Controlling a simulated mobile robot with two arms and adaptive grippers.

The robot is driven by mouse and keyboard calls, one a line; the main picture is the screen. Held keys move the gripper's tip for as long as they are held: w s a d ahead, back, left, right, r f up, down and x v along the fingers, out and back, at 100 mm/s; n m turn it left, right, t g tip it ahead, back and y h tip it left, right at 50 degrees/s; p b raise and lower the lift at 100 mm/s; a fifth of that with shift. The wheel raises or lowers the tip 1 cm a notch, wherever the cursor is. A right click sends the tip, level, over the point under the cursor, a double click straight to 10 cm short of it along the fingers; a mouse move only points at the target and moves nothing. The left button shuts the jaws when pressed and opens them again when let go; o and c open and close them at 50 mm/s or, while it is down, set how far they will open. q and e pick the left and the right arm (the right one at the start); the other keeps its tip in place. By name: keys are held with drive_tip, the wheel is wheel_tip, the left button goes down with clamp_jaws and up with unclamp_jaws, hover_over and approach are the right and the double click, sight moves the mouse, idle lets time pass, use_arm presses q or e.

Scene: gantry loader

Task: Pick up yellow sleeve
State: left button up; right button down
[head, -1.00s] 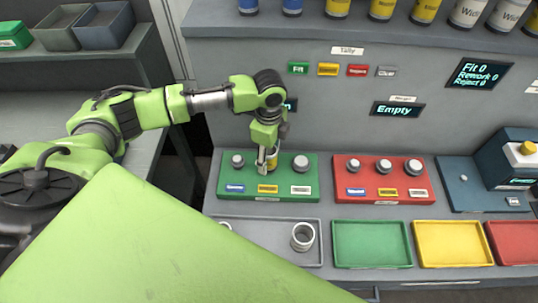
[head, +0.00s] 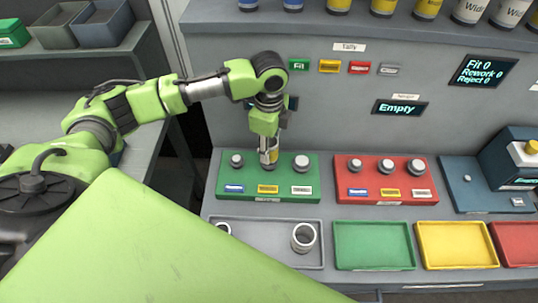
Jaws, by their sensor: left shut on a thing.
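My left gripper (head: 269,160) points down over the middle position of the green board (head: 226,187). It is shut on the yellow sleeve (head: 273,151), of which only a small yellow and grey part shows between and beside the fingers. The sleeve is upright. I cannot tell whether it is still around the middle post, which is hidden behind the gripper. The board's left post (head: 236,160) and right post (head: 301,163) stand bare. A yellow label (head: 268,189) lies in front of the middle position. My right gripper is not in view.
A red board (head: 341,178) with three posts stands to the right. In front are a grey tray (head: 265,246) holding grey rings, a green tray (head: 373,245) and a yellow tray (head: 455,245).

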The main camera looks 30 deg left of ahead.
use_arm(q)
drive_tip(key=s+d+r+b, duration=0.3)
drive_tip(key=s+d+r, duration=0.3)
drive_tip(key=s+r, duration=0.3)
drive_tip(key=s, duration=0.3)
drive_tip(key=shift+s+r, duration=0.25)
wheel_tip(320, 180, up, 4)
drive_tip(key=p, duration=0.6)
drive_tip(key=shift+r, duration=0.25)
idle(0.4)
